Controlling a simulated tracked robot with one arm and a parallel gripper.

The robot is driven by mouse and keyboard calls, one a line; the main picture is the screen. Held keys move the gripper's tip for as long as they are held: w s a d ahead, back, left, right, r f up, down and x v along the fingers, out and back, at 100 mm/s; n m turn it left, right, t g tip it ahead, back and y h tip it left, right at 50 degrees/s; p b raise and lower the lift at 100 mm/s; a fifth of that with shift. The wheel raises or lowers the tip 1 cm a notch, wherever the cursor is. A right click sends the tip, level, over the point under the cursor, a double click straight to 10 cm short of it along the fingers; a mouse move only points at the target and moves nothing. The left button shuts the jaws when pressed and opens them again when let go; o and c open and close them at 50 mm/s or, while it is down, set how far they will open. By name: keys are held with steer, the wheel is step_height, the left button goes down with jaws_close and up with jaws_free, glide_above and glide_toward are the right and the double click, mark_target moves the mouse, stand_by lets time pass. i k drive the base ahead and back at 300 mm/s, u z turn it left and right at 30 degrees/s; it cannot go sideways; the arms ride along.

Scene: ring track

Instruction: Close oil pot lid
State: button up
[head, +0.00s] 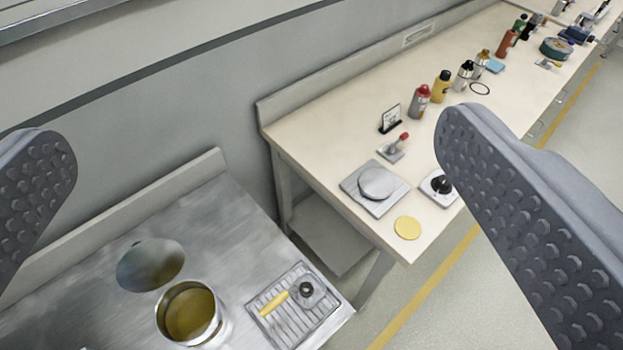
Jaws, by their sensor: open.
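The oil pot (214,325) is a round metal pot on the steel bench at the lower left. Its top is open and yellowish oil (188,312) shows inside. A round shiny metal disc, which looks like the pot's lid (150,265), is just behind and left of the rim, off the opening. I cannot tell whether a hinge joins them. My gripper (260,140) is open and empty, its two ridged fingers wide apart at the left and right edges. The pot and lid are seen between the fingers, low in the view, and neither is touched.
A ribbed tray (270,312) with a yellow stick and a dark-knobbed item lies right of the pot. A gap separates the steel bench (215,220) from a pale table (330,150) holding a scale (376,185), a yellow disc (407,228) and several bottles. A grey wall runs behind.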

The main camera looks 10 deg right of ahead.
mark_target(150, 266)
steer(key=u, duration=0.7)
steer(key=k, duration=1.15)
steer(key=z, duration=0.6)
steer(key=i, duration=1.7)
steer(key=u, duration=0.7)
